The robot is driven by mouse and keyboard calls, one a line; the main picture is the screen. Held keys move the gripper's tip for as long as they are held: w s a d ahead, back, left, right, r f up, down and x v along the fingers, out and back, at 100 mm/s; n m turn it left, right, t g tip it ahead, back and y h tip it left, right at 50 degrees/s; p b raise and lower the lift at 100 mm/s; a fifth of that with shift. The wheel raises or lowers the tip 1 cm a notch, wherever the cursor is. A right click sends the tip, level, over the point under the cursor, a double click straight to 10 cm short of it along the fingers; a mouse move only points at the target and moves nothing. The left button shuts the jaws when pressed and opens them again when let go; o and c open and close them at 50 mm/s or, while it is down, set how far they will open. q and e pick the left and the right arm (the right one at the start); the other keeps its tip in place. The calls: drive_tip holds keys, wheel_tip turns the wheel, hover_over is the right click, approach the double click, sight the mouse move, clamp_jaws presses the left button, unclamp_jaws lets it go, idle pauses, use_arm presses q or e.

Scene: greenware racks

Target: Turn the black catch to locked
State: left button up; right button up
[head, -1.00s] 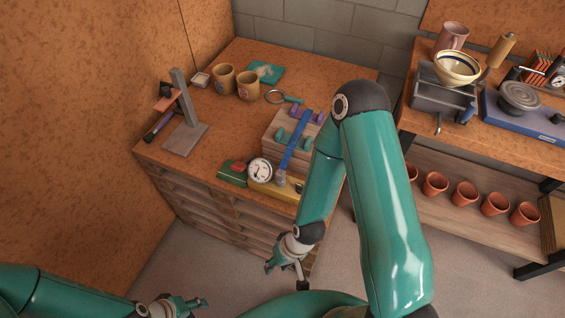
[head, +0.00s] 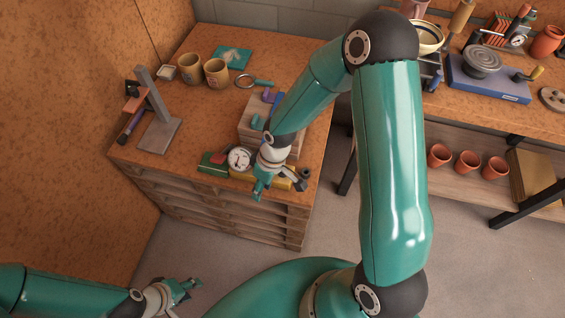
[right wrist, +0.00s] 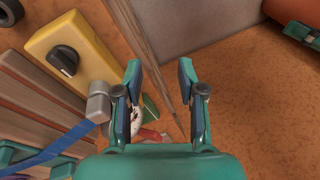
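The black catch (right wrist: 64,60) is a dark knob on a yellow block (right wrist: 80,45) in the right wrist view, left of my right gripper. I cannot tell its setting. My left gripper (head: 190,291) is open and empty, low at the bottom left, away from the bench.
Beside the yellow block are a white dial gauge (head: 239,159) and a green box (head: 211,163). Two mugs (head: 216,73) and a grey stand (head: 160,135) are farther left. Floor is clear in front.

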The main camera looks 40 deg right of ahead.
drive_tip(key=w+d+r+n+h+p, duration=0.1)
drive_tip(key=w+d+r+n+h, duration=0.25)
drive_tip(key=d+r, duration=0.8)
drive_tip(key=shift+y, duration=0.25)
drive_tip(key=f, duration=0.5)
drive_tip(key=a+f, duration=0.1)
drive_tip(key=f, duration=0.4)
drive_tip(key=a+f, duration=0.1)
drive_tip(key=f, duration=0.4)
drive_tip(key=shift+w+f, duration=0.2)
drive_tip(key=shift+f, duration=0.05)
drive_tip(key=shift+c, duration=0.2)
clamp_jaws()
